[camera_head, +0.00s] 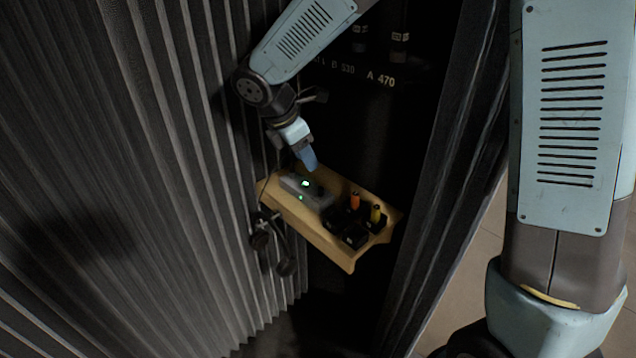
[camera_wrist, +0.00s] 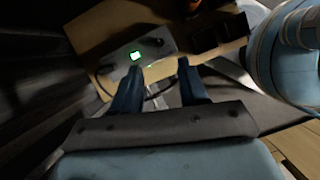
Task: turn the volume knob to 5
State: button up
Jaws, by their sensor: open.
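A grey box-shaped device (camera_head: 296,186) with a lit green display lies on a small wooden shelf (camera_head: 334,247). The device also shows in the wrist view (camera_wrist: 121,60), ahead of my fingers. A dark knob-like shape (camera_wrist: 154,42) sits on its top, to the right of the display; its markings and setting are too small and dark to read. My gripper (camera_head: 309,161) hangs just above the device in the head view. In the wrist view my gripper (camera_wrist: 157,67) is open, with two blue fingers apart and nothing between them. The fingers do not appear to touch the knob.
Small black bins (camera_head: 355,236) stand on the shelf right of the device, with an orange item (camera_head: 354,201) and a yellow item (camera_head: 375,214). Headphones (camera_head: 286,267) hang at the shelf's left. A ribbed dark wall (camera_head: 130,180) closes off the left side.

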aim_at(320, 187)
jog(key=x, duration=1.1)
jog(key=shift+a+f, duration=0.1)
jog(key=shift+f, duration=0.1)
jog(key=shift+c, duration=0.4)
grip_shut()
